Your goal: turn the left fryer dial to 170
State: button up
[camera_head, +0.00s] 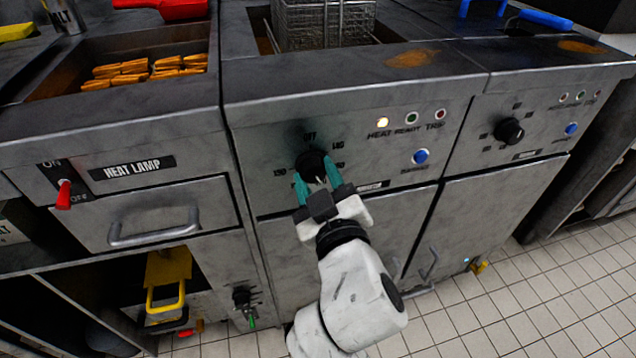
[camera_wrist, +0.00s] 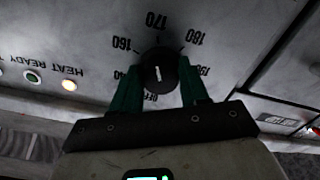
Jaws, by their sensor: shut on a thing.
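The left fryer dial (camera_head: 311,164) is a round black knob on the steel front panel, with OFF printed above it. My gripper (camera_head: 316,172) is at the dial, its teal fingers shut on the knob from both sides. In the wrist view the dial (camera_wrist: 159,69) sits between the two fingertips (camera_wrist: 159,82). There 170 is printed at the top, 160 to the left, 180 to the right and OFF below. A short white mark on the knob's face lies on the side toward OFF. The fingers partly cover the lower numbers.
A lit yellow lamp (camera_head: 382,123) and a blue button (camera_head: 420,156) are right of the dial. The right fryer's dial (camera_head: 509,131) is farther right. A drawer handle (camera_head: 154,227) and a red heat lamp switch (camera_head: 64,194) are left. A wire basket (camera_head: 325,24) stands above.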

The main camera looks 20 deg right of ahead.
jog(key=shift+w+d+m, duration=0.1)
jog(key=shift+m, duration=0.5)
jog(key=o, duration=0.8)
jog(key=shift+o, duration=1.2)
jog(key=s, duration=1.1)
